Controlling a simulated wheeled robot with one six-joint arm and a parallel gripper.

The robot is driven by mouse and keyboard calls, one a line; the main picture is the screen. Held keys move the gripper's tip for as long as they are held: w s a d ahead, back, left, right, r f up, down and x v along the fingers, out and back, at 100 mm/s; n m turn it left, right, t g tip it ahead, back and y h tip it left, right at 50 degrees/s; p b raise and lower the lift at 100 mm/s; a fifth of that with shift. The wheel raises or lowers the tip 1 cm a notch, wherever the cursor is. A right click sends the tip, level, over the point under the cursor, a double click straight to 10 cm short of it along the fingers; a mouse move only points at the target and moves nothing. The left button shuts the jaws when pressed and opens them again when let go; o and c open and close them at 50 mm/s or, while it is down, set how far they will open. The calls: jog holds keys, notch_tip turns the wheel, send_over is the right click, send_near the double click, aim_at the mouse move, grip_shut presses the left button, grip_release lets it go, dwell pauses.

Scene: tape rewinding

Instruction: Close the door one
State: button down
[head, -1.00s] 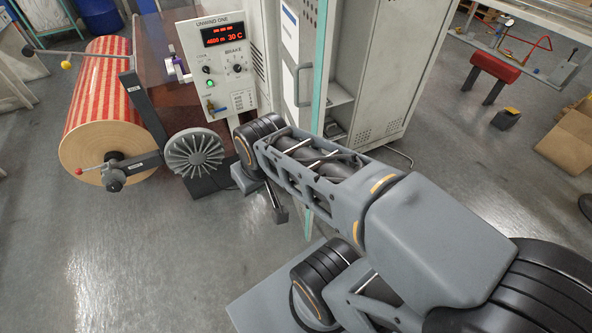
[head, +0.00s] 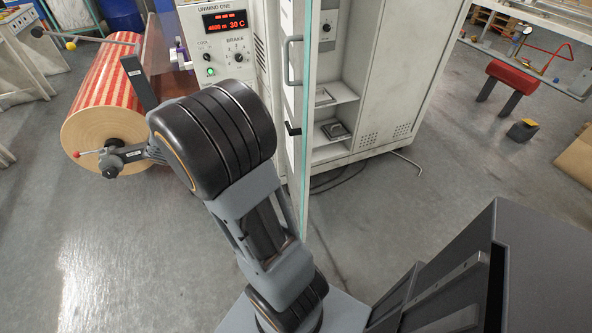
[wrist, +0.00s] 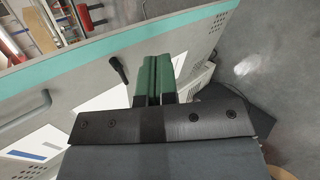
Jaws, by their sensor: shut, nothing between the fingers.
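The cabinet door (head: 301,190) stands open and is seen almost edge-on in the head view, with a teal edge strip. It has a grey bar handle (head: 289,62) and a black lever (head: 293,129). In the wrist view the door (wrist: 95,65) spans the picture at a tilt, with the black lever (wrist: 118,70) just left of my gripper and the grey handle (wrist: 30,110) farther left. My gripper (wrist: 153,62) is shut and empty, its green fingers in front of the door panel. I cannot tell whether they touch it. The gripper is not visible in the head view.
The open cabinet (head: 385,70) stands behind the door, with shelves inside. A control panel (head: 226,45) and a red-striped roll (head: 105,100) are at the left. A red-topped stand (head: 503,75) is at the right. Grey floor is clear in front.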

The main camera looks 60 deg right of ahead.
jog(key=w+d+f+m+g+h+b, duration=0.35)
jog(key=d+f+g+h+b, duration=0.2)
jog(key=d+f, duration=0.4)
send_near(305, 157)
jog(key=shift+g, duration=0.25)
jog(key=x, duration=0.7)
jog(key=shift+s+r+p, duration=0.15)
jog(key=shift+s+p, duration=0.15)
jog(key=shift+p, duration=0.05)
